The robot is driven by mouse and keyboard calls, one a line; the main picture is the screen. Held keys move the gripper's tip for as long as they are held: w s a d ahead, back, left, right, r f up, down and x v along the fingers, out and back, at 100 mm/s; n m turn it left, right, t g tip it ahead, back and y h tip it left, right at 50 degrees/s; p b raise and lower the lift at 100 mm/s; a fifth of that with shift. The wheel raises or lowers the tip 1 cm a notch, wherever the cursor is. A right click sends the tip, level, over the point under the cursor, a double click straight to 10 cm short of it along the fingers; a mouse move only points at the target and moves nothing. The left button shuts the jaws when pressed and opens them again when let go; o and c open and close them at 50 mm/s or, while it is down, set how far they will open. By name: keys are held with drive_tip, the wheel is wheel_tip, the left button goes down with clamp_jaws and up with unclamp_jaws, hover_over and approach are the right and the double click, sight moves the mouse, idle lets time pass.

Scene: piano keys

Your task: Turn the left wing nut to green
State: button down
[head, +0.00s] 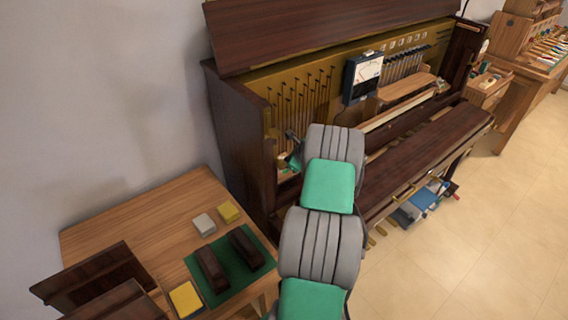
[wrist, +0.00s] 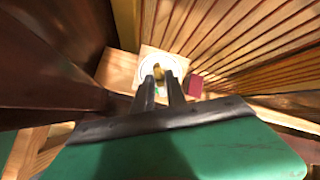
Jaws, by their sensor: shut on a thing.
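The left wing nut (wrist: 158,71) shows in the wrist view as a small brass piece in front of a pale round dial (wrist: 160,62). The dial sits on a light wooden block (wrist: 118,70). My gripper (wrist: 161,80) reaches to the wing nut, its two dark fingers shut on it. The fingers hide the lower part of the dial, so the nut's exact angle is hard to tell. A small green patch shows by the fingers. In the head view, my arm reaches into the left end of the open piano (head: 228,125); the wing nut is not discernible there.
A dark red block (wrist: 194,86) lies right of the dial. The dark piano side wall (wrist: 40,60) is close on the left and wooden ribs (wrist: 235,45) on the right. A meter (head: 366,72) stands on the piano. A wooden table (head: 130,225) holds several blocks.

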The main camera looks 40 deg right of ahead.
drive_tip(key=m, duration=0.2)
drive_tip(key=shift+m+p, duration=0.3)
drive_tip(key=shift+p, duration=0.05)
drive_tip(key=m, duration=0.1)
drive_tip(key=m+p, duration=0.1)
drive_tip(key=shift+r+m, duration=0.2)
drive_tip(key=shift+m, duration=0.1)
drive_tip(key=c, duration=1.8)
unclamp_jaws()
drive_tip(key=shift+f+m, duration=0.15)
drive_tip(key=shift+m, duration=0.15)
drive_tip(key=o, duration=0.5)
drive_tip(key=shift+p+v, duration=2.15)
drive_tip(key=shift+v, duration=3.35)
